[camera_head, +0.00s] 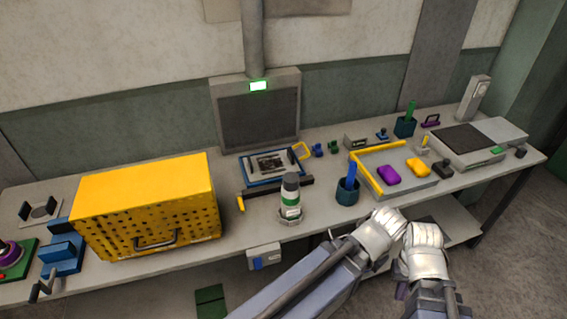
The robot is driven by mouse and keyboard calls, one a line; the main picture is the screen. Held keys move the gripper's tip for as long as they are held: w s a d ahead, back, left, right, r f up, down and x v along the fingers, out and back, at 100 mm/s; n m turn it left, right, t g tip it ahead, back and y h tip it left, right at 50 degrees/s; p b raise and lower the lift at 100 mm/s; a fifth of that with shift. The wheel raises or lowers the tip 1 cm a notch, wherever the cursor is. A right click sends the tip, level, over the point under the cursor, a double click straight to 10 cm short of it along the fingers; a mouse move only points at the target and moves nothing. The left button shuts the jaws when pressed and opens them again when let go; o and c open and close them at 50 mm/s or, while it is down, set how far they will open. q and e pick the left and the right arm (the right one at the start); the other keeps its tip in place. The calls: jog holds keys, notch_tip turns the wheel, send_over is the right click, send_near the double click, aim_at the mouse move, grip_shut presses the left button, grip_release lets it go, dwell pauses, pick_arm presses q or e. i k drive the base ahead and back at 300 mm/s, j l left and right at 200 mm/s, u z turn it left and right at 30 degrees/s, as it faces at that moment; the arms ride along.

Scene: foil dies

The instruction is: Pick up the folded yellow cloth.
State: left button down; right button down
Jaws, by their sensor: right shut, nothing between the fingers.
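The folded yellow cloth appears to be the small yellow-orange pad (418,167) on the grey tray (412,189) at the right of the bench. A purple pad (388,174) lies just left of it. My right gripper (425,226) is in front of the bench's front edge, nearer to me than the tray and apart from the pad; it is shut and empty. My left gripper (386,217) is close beside it on the left, also clear of the tray; its fingers cannot be made out.
A dark stamp-like block (443,170) is right of the yellow pad. A yellow bar (367,172) edges the tray's left side. A large yellow perforated box (146,207) fills the bench's left.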

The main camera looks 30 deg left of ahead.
aim_at(419, 168)
jog(key=i+l+u, duration=0.1)
jog(key=u, duration=0.25)
jog(key=i+l+u, duration=0.1)
jog(key=u, duration=0.3)
jog(key=i+l+u, duration=0.1)
jog(key=l+u, duration=0.25)
jog(key=i+l+u, duration=0.1)
jog(key=l, duration=0.35)
jog(key=i+l+u, duration=0.1)
jog(key=l, duration=0.35)
jog(key=i+l+u, duration=0.1)
jog(key=l, duration=0.35)
jog(key=i+l, duration=0.2)
jog(key=l, duration=0.25)
jog(key=i+l+u, duration=0.15)
jog(key=l, duration=0.3)
